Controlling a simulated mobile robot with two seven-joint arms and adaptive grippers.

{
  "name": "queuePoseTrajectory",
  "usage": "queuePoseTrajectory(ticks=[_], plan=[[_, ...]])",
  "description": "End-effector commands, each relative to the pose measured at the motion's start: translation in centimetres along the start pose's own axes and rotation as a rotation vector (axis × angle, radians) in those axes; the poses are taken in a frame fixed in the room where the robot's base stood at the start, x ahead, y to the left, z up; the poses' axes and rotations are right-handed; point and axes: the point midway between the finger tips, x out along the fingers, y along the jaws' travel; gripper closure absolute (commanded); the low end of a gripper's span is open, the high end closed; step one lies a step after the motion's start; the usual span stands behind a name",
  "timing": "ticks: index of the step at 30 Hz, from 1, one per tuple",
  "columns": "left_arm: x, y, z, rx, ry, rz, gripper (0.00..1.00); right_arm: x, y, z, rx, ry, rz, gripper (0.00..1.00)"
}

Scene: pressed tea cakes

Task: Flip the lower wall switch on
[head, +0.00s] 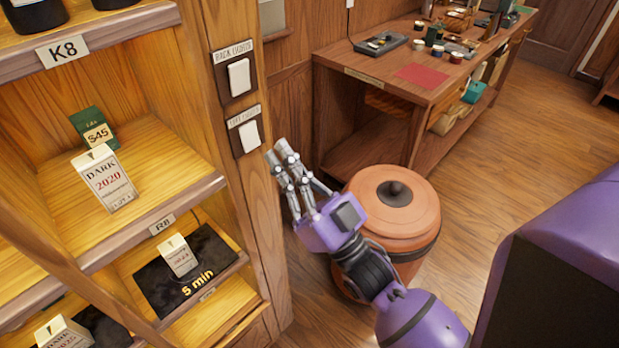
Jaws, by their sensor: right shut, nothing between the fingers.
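The lower wall switch (249,135) is a white rocker on a dark plate, on the wooden post at the right end of the shelves. A label above it is hard to read. The upper switch (239,77) sits above it under a label reading "RACK LIGHTS". My right gripper (278,154) is shut and empty, with its fingertips just right of and slightly below the lower switch in the picture. I cannot tell whether the fingertips touch the post. Which way the lower rocker is set is not clear. My left gripper is not in view.
Wooden shelves (165,218) with boxes and price cards stand at the left. A lidded terracotta-coloured bin (416,196) stands below and behind my right arm. A wooden table (447,88) with small jars and a red mat is farther back. Open floor lies at the right.

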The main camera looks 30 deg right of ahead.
Motion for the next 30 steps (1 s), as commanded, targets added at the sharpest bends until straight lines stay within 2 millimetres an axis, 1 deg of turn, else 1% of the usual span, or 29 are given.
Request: queuePoseTrajectory(ticks=[1,3,8,19,20,25,30], plan=[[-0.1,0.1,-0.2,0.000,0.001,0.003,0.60,0.6,0.0,0.7,0.001,-0.002,0.000,1.00],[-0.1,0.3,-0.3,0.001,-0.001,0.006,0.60,1.2,0.0,1.4,0.000,-0.003,0.000,1.00],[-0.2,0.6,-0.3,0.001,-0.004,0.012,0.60,1.8,0.0,2.3,0.001,-0.005,0.001,1.00],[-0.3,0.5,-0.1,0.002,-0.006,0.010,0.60,1.9,0.0,2.6,0.001,-0.005,0.001,1.00],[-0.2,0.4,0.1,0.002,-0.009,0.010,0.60,1.8,0.0,2.7,0.001,-0.003,0.002,1.00],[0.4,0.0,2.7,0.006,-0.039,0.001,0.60,1.7,0.0,4.1,0.004,0.056,0.003,1.00],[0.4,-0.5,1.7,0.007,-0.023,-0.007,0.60,2.1,0.0,3.4,0.000,0.066,0.001,1.00]])
